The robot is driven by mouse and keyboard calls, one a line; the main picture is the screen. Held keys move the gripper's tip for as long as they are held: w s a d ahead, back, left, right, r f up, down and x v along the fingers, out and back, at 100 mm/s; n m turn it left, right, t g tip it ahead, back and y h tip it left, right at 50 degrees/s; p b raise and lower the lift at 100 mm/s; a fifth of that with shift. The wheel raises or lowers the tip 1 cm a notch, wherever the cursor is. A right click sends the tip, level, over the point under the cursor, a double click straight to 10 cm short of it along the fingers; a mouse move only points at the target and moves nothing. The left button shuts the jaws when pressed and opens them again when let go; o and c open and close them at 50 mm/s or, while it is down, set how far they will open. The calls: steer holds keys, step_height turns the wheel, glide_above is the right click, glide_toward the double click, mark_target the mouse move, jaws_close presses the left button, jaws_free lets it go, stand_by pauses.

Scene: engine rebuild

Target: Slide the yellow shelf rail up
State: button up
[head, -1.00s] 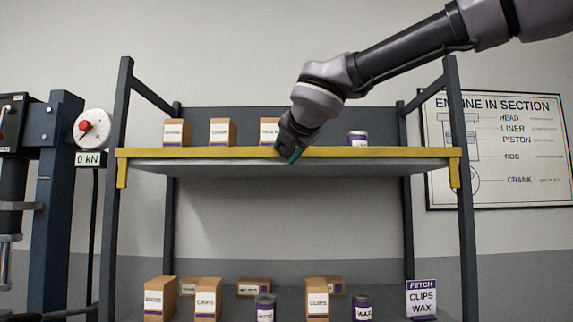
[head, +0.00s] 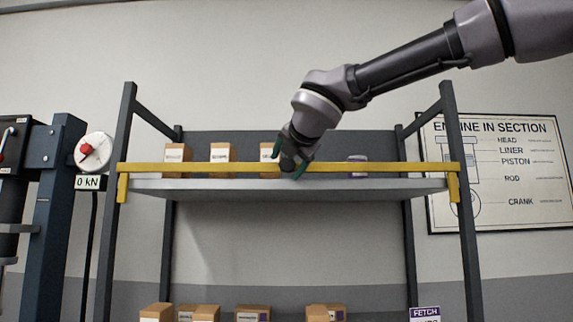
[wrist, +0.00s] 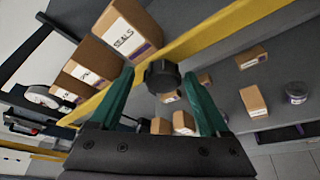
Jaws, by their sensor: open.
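The yellow shelf rail (head: 390,168) runs across the front of the upper shelf (head: 380,187), with a short bracket down each end post. It stands slightly above the shelf's front edge, with a narrow gap below it. In the wrist view the rail (wrist: 220,30) runs diagonally, and a dark round knob (wrist: 163,77) is near its middle. My gripper (head: 288,163) is at the rail's middle, tilted downward. Its green fingers (wrist: 159,84) are open, one on each side of the knob. I cannot tell whether they touch it.
Cardboard boxes (head: 220,152) and a can (head: 357,158) stand on the upper shelf behind the rail. More boxes (head: 252,313) are on the lower shelf. A press with a dial (head: 93,152) is at left, and a wall poster (head: 510,185) is at right.

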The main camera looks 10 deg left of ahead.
steer(key=v, duration=1)
steer(key=shift+s, duration=0.1)
steer(key=w+d+f+m+g+h, duration=0.1)
steer(key=w+d+f+m+h, duration=0.2)
steer(key=d+f+m, duration=0.45)
steer(key=w+d+f+m+g+h, duration=0.1)
steer(key=w+d+f+m+h, duration=0.15)
steer(key=d+f+m, duration=0.75)
steer(key=s+d+f+m+g, duration=0.1)
steer(key=s+d+f+m, duration=0.2)
steer(key=d+m, duration=0.3)
steer(key=s+d+f+m+g, duration=0.1)
steer(key=s+d+f+m, duration=0.1)
steer(key=d+f+m, duration=0.2)
steer(key=s+d+f+m+g, duration=0.1)
steer(key=s+d+f+m, duration=0.2)
steer(key=d+m, duration=0.6)
steer(key=shift+s+d+f+g, duration=0.25)
steer(key=shift+s+f+g, duration=0.05)
steer(key=shift+f, duration=0.5)
